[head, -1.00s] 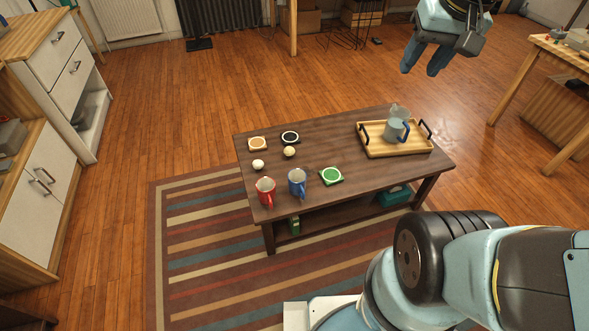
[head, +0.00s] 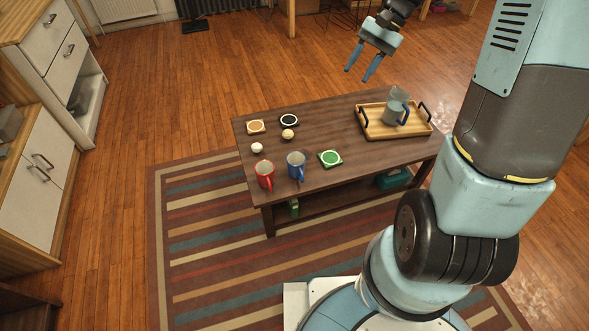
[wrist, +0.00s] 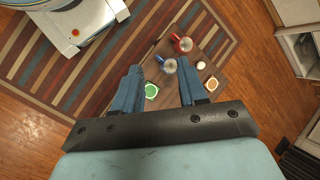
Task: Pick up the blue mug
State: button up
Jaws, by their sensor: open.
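The blue mug (head: 296,166) stands upright on the dark wooden table (head: 340,125), near its front left edge, between the red mug (head: 265,174) and a green-topped coaster (head: 330,158). My gripper (head: 358,71) is open and empty, raised above and beyond the table's far edge, well apart from the blue mug. In the wrist view the blue mug (wrist: 169,66) shows between the two fingers of my gripper (wrist: 157,80), some way below them.
A wooden tray (head: 368,130) with black handles holds a blue-grey jug-like vessel (head: 395,108) at the table's right. Two small pale balls, a tan coaster (head: 256,127) and a black coaster (head: 289,120) lie at the left. A striped rug (head: 200,240) lies under the table.

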jog(key=w+a+f+m+g+y, duration=0.1)
jog(key=w+a+f+m+y, duration=0.2)
jog(key=f, duration=0.8)
jog(key=w+f+m+g+y, duration=0.2)
jog(key=w+f+y, duration=0.15)
jog(key=f, duration=0.75)
jog(key=m+t+y, duration=0.4)
jog(key=m+y, duration=0.2)
jog(key=m, duration=0.2)
send_near(298, 170)
jog(key=s+a+r, duration=0.3)
jog(key=s+r, duration=0.2)
notch_tip(298, 170, down, 7)
jog(key=shift+d, duration=0.2)
jog(key=shift+s+a, duration=0.15)
jog(key=shift+a, duration=1.7)
jog(key=shift+s+a, duration=0.1)
jog(key=shift+a, duration=1.75)
grip_shut()
